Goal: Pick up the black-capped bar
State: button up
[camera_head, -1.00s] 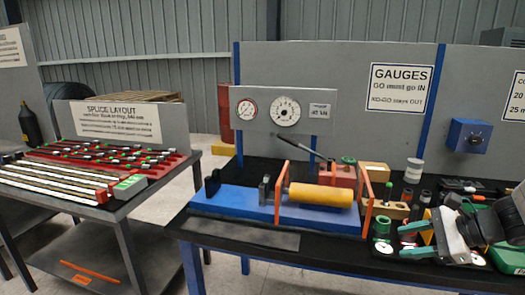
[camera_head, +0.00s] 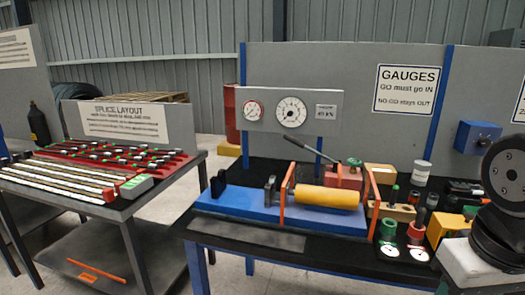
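Several bars (camera_head: 62,180) lie side by side on the left table (camera_head: 135,196), under the "SPLICE LAYOUT" sign. The nearer ones are pale and long with red ends; those behind lie among red supports with small dark and green pieces along them. The bars are too small in view to tell which one has a black cap. My gripper is not in view; only dark round joints and a pale link of my arm show at the right edge, over the right bench and far from the bars.
A blue bench press with a yellow cylinder (camera_head: 327,196) and orange uprights stands on the right bench (camera_head: 255,238). Round gauges (camera_head: 389,251), a yellow block (camera_head: 443,229) and a white cup (camera_head: 421,171) are near my arm. A floor gap separates the two tables.

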aim_at(422, 212)
jog(key=z, duration=1.45)
jog(key=k, duration=0.6)
jog(key=u, duration=0.45)
jog(key=i, duration=1.1)
jog(key=z, duration=0.05)
